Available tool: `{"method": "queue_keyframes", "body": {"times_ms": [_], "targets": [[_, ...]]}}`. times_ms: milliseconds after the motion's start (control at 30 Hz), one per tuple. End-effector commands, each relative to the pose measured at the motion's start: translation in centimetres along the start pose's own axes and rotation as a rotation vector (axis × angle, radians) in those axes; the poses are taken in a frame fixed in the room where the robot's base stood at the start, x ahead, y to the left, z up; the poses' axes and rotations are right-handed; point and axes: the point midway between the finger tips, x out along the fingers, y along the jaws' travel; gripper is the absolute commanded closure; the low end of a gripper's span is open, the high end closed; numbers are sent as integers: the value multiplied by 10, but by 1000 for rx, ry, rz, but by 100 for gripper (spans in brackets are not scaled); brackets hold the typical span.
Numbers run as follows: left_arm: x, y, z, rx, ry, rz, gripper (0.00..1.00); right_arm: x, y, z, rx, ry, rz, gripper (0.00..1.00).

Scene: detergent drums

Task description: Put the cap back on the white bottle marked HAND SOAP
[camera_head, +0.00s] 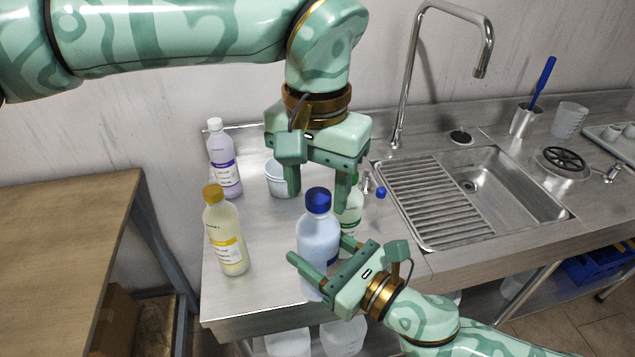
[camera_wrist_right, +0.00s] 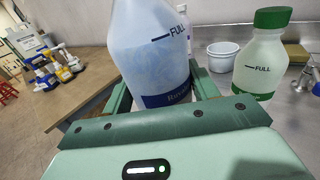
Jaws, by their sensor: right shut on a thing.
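A bottle with pale blue contents and a blue cap (camera_head: 318,201) stands near the counter's front; the bottle body (camera_head: 319,240) also shows in the right wrist view (camera_wrist_right: 150,45), with a dark blue label only partly readable. My right gripper (camera_head: 320,252) is shut on this bottle's body. My left gripper (camera_head: 318,198) is open, fingers pointing down on either side of the blue cap in the picture; I cannot tell if they touch it. A whitish bottle with a green cap (camera_wrist_right: 272,17) stands behind, partly hidden in the head view. I cannot read HAND SOAP on any bottle.
A purple bottle (camera_head: 224,165) and a yellow bottle (camera_head: 226,240) stand at left. A white tub (camera_head: 280,181) stands behind the blue-capped bottle. A small blue-topped item (camera_head: 381,193) is beside the sink (camera_head: 500,190).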

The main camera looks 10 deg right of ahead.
Motion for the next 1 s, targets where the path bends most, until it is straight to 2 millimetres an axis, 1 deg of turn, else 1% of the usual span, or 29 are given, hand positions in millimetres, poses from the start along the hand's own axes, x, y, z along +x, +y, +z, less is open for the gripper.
{"method": "queue_keyframes", "body": {"times_ms": [267, 367, 600, 867, 900, 1000], "targets": [[-3, 1, 0, 1, 0, 0, 49, 0, 0, 2, -1, -4, 1, 100], [-12, 1, 0, 0, 2, 0, 49, 0, 0, 2, -1, -4, 1, 100], [-42, 1, 0, 0, 1, -1, 49, 0, 0, 2, -1, -4, 1, 100], [-45, 1, 0, 1, -1, 1, 49, 0, 0, 2, -1, -4, 1, 100], [-45, 1, 0, 1, -1, 1, 51, 0, 0, 2, -1, -4, 1, 100], [-50, 3, -2, 2, 11, 4, 51, 0, 0, 2, -1, -4, 1, 100]]}}
